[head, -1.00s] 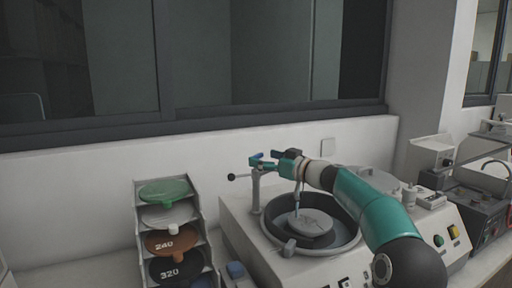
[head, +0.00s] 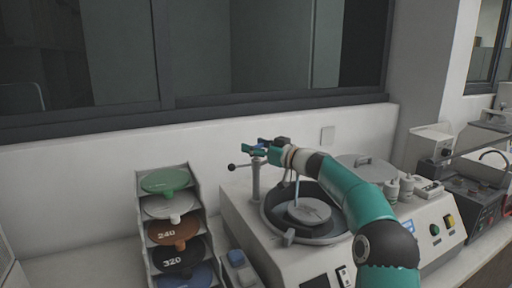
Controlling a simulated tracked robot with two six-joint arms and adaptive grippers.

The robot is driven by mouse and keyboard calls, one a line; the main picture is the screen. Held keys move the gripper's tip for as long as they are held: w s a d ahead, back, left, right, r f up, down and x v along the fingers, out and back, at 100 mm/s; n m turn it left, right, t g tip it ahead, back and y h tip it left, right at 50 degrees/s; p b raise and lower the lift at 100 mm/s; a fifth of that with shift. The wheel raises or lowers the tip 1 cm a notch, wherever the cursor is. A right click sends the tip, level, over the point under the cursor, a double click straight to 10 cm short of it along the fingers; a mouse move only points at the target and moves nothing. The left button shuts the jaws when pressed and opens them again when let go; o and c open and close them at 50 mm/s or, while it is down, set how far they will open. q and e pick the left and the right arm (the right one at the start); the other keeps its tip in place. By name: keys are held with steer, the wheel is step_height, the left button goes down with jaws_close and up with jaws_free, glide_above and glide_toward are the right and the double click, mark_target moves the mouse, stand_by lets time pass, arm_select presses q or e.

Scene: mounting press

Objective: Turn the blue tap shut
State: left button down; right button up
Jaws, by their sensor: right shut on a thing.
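The blue tap handle (head: 264,142) sits on top of the grey tap post (head: 257,182) at the back left rim of the grinding machine's bowl. My right gripper (head: 261,149) reaches in from the right at the tap's top and is shut on the blue handle. The fingers hide part of it. A thin pale blue line (head: 297,186), apparently water, runs down below my gripper to the grey disc (head: 309,211) in the bowl. My left gripper is not in view.
A rack (head: 201,210) of coloured discs stands left of the machine. A grey lid (head: 364,163) lies behind my right arm. The wall is close behind.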

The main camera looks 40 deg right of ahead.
steer(key=shift+f+b, duration=0.15)
steer(key=shift+b, duration=0.25)
steer(key=h+b, duration=0.1)
steer(key=b, duration=0.1)
steer(key=m+h+b, duration=0.2)
steer(key=b, duration=0.1)
steer(key=shift+a+f+h+b, duration=0.15)
steer(key=shift+f+h+b, duration=0.1)
steer(key=shift+h+b, duration=0.15)
steer(key=shift+r+m+h, duration=0.1)
steer(key=shift+m+h, duration=0.3)
steer(key=shift+m, duration=0.1)
steer(key=shift+r+m+g+h, duration=0.15)
steer(key=shift+m+g+h, duration=0.25)
steer(key=shift+m+h, duration=0.5)
steer(key=shift+h, duration=0.3)
steer(key=o, duration=1.2)
steer(key=shift+c, duration=0.2)
steer(key=shift+r, duration=0.1)
steer(key=shift+d+n+y, duration=0.25)
steer(key=shift+n+y, duration=0.15)
